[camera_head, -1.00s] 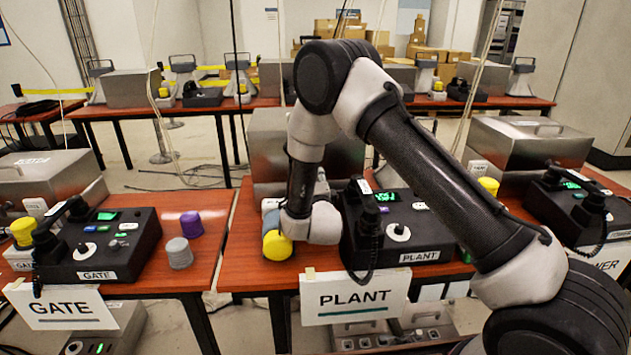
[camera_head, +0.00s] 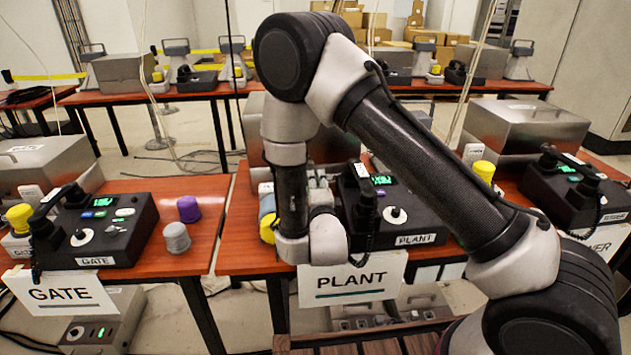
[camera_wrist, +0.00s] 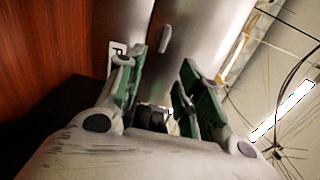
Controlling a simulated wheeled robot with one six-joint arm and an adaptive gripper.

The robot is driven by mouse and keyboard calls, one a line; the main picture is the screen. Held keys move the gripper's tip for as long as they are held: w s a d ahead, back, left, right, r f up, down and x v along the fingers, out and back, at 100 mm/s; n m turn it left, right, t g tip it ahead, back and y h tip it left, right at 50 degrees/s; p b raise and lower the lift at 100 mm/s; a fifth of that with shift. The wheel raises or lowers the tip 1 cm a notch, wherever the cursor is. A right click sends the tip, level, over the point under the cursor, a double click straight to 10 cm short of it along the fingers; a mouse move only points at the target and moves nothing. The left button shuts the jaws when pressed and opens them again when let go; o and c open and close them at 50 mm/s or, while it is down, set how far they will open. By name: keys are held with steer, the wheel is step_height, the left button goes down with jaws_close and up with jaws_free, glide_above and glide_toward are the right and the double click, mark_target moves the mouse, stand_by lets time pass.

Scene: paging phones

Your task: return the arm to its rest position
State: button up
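My arm folds over the middle station, labelled PLANT, with its wrist low in front of that table. My gripper (camera_wrist: 160,90) is open in the wrist view, its two green-padded fingers apart with no object between them. A grey metal box surface (camera_wrist: 190,40) shows beyond the fingers. In the head view my wrist mostly hides the gripper. The black PLANT phone (camera_head: 410,222) stands just right of my wrist. A yellow cap (camera_head: 267,230) is partly hidden behind my forearm on the left.
The GATE phone (camera_head: 95,228) stands on the left table, with a purple knob (camera_head: 188,209) and a grey knob (camera_head: 177,238). Another phone (camera_head: 572,190) stands at right. The PLANT sign (camera_head: 352,282) hangs at the table's front. A slatted wooden surface (camera_head: 375,345) lies below.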

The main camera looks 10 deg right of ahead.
steer(key=w+d+r+n+g+y, duration=0.1)
steer(key=w+d+r+n+g, duration=0.25)
steer(key=r, duration=0.35)
steer(key=s+d+r+n+g+y, duration=0.2)
steer(key=s+d+r+n+g, duration=0.2)
steer(key=s+d+r+n, duration=0.35)
steer(key=s+d+r+n+g+h, duration=0.1)
steer(key=s+d+r+n+g, duration=0.1)
steer(key=s+d, duration=0.3)
steer(key=s+d+r+n+g+h, duration=0.1)
steer(key=s+d, duration=0.5)
steer(key=s, duration=0.7)
steer(key=s+d+r+n+g+h, duration=0.1)
steer(key=s+d+r+n+g, duration=0.2)
steer(key=s+d, duration=0.3)
steer(key=s+r+n, duration=0.1)
steer(key=s, duration=0.3)
steer(key=shift+r, duration=0.35)
steer(key=shift+w, duration=0.1)
steer(key=shift+c, duration=0.3)
